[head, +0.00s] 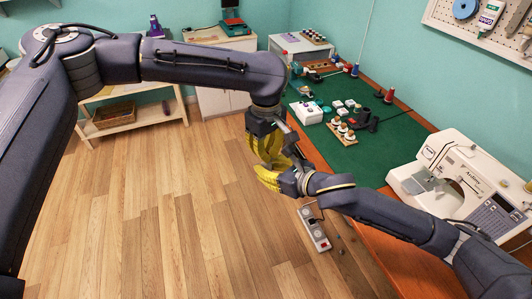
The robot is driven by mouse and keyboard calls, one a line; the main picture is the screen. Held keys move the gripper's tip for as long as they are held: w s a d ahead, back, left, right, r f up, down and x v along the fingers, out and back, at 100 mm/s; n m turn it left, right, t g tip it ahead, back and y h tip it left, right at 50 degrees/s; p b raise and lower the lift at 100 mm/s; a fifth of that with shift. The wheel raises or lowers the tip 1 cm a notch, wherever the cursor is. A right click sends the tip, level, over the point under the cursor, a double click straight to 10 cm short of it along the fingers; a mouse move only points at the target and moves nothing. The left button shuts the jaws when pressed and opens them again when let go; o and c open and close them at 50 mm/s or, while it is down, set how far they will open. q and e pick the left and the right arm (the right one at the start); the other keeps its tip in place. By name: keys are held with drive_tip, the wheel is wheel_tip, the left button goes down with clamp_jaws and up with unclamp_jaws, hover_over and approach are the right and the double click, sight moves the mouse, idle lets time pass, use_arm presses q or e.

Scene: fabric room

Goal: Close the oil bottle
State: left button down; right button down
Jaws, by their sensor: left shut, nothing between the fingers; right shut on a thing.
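My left gripper (265,150) points down in the middle of the head view, in front of the green-topped table's left edge. It is shut with nothing in it. My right gripper (268,178) reaches in from the right, just below the left one. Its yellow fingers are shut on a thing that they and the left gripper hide. The two grippers are very close together; I cannot tell if they touch. I cannot make out the oil bottle or its cap clearly in this view.
A green mat (375,155) covers the table, with spools and small jars in a wooden rack (342,133). A white sewing machine (455,180) stands at the right. A power strip (314,228) lies below the grippers. The wooden floor (150,220) at left is clear.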

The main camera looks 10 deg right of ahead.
use_arm(q)
drive_tip(key=m, duration=1.2)
drive_tip(key=shift+m, duration=0.3)
drive_tip(key=m, duration=1.8)
drive_tip(key=shift+f+m, duration=0.1)
drive_tip(key=shift+m, duration=0.2)
drive_tip(key=m, duration=1.5)
drive_tip(key=shift+m, duration=0.3)
drive_tip(key=m, duration=0.4)
drive_tip(key=c, duration=1.5)
unclamp_jaws()
